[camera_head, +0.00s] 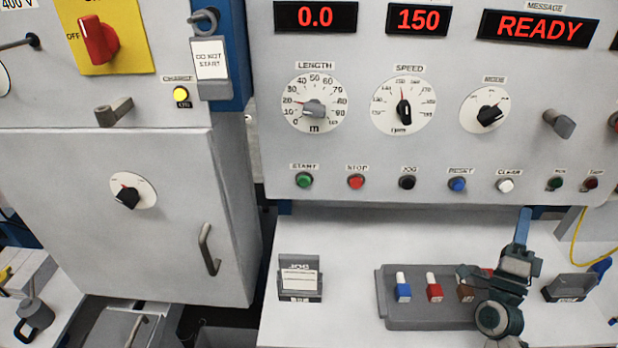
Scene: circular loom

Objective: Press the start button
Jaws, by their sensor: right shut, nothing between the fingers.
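The start button (304,180) is a round green button under the START label, at the left end of the button row on the grey control panel (350,150). It appears uncovered. My right gripper (524,214) is at the lower right, with its narrow blue-grey fingers shut and empty, pointing up toward the panel's lower edge. It is well to the right of and below the start button, apart from it. My left gripper is not in view.
The red stop button (356,182) is just right of start, with more buttons beyond. A message display (537,28) reads READY. A grey tray (392,314) with coloured blocks and a JOB card stand (300,280) sit on the shelf below. A DO NOT START tag (211,60) hangs left.

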